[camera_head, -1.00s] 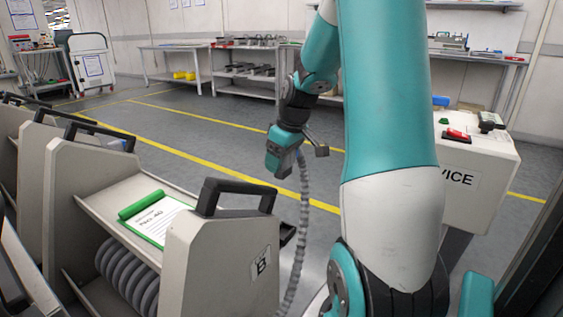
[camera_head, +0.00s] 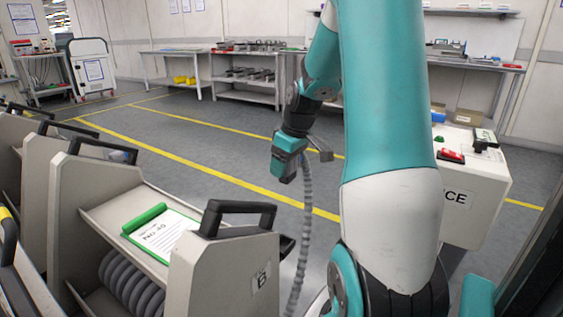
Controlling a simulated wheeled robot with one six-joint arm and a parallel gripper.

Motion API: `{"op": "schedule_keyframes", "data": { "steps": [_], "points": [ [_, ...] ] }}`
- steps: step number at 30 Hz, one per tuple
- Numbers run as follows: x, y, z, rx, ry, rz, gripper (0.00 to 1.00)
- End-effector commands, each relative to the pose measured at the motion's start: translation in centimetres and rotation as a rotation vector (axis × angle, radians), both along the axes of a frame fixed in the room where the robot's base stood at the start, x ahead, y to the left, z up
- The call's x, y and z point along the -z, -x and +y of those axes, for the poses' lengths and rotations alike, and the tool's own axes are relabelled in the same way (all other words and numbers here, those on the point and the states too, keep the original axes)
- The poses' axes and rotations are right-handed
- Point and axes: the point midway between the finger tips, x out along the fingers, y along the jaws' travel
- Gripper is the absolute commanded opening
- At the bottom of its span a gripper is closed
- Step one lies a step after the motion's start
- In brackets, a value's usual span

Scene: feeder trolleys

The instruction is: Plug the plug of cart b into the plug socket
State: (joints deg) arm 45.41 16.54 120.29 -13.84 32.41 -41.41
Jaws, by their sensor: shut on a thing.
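Cart b is the beige trolley with a "B" label (camera_head: 262,278), a black handle and a green clipboard (camera_head: 160,234), at the lower left of the head view. My gripper (camera_head: 287,172) hangs pointing down in the middle of the view, above and beyond the cart's right end. It is shut on the plug, which is mostly hidden by the gripper. A grey ribbed cable (camera_head: 307,215) hangs from there to the bottom edge, right of the cart. I cannot make out the plug socket.
More trolleys (camera_head: 28,140) stand in a row at the left. A white box (camera_head: 470,195) with a red switch stands at the right, partly behind my arm. Grey floor with yellow lines is free beyond, up to shelves (camera_head: 247,85).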

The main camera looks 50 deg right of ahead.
Motion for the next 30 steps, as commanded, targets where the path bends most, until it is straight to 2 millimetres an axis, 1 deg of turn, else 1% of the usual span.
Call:
{"op": "schedule_keyframes", "data": {
  "steps": [1,5,8,15,21,27,30],
  "points": [
    [-1.9,0.5,-0.8,0.004,0.001,0.001,0.3],
    [-4.6,2.2,-3.3,0.007,0.001,0.008,0.3],
    [-6.6,3.8,-5.3,0.007,0.001,0.013,0.3],
    [-10.9,8.4,-9.4,0.006,0.0,0.019,0.3],
    [-14.6,12.6,-12.3,0.006,-0.001,0.018,0.3],
    [-18.1,17.2,-14.4,0.005,-0.004,0.012,0.3],
    [-19.6,19.5,-15.1,0.005,-0.004,0.008,0.3]
  ]
}}
